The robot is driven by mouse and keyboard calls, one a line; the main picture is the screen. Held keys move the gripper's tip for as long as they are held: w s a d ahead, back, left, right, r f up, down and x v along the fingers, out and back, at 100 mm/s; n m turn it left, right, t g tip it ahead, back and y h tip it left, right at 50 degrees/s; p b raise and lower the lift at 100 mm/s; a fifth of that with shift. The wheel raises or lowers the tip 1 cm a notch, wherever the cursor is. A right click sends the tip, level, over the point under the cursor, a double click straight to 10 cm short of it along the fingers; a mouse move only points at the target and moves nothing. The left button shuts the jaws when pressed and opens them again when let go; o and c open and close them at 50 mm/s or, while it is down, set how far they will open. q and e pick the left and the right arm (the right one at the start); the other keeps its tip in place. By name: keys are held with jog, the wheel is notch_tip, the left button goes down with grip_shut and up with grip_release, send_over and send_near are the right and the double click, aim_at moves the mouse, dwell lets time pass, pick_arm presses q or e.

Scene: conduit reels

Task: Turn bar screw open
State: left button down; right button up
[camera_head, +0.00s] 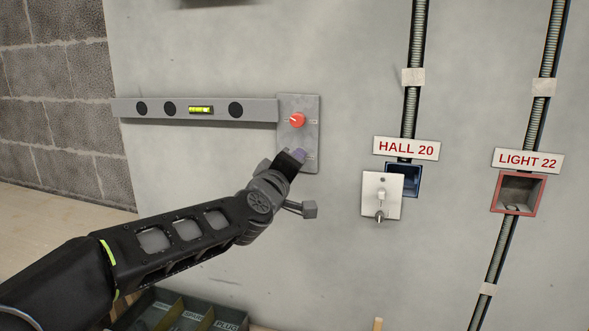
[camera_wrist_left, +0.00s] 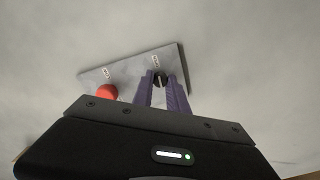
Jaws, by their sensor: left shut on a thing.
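A grey plate (camera_head: 299,103) is on the wall at the right end of a long grey bar (camera_head: 185,108). The plate also shows in the left wrist view (camera_wrist_left: 131,70). A red knob (camera_head: 297,120) is on its upper part; it also shows in the left wrist view (camera_wrist_left: 107,92). My left gripper (camera_head: 300,154) is at the plate's lower part. In the left wrist view its purple fingers (camera_wrist_left: 159,84) are shut on a small dark screw knob (camera_wrist_left: 158,78), whose sides they hide. My right gripper is not in view.
A white plate with a switch (camera_head: 377,188) hangs over a blue box (camera_head: 410,178) under the HALL 20 sign (camera_head: 406,149). A red-framed box (camera_head: 518,193) is under the LIGHT 22 sign (camera_head: 528,160). A compartment tray (camera_head: 205,304) is below my arm. The wall around the plate is clear.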

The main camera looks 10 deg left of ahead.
pick_arm(q)
jog(key=shift+n, duration=0.6)
jog(key=c, duration=1.3)
grip_release()
jog(key=shift+s, duration=0.1)
jog(key=s, duration=0.5)
jog(key=s+b, duration=0.1)
jog(key=s, duration=0.1)
jog(key=shift+s+a, duration=0.25)
jog(key=shift+s, duration=0.05)
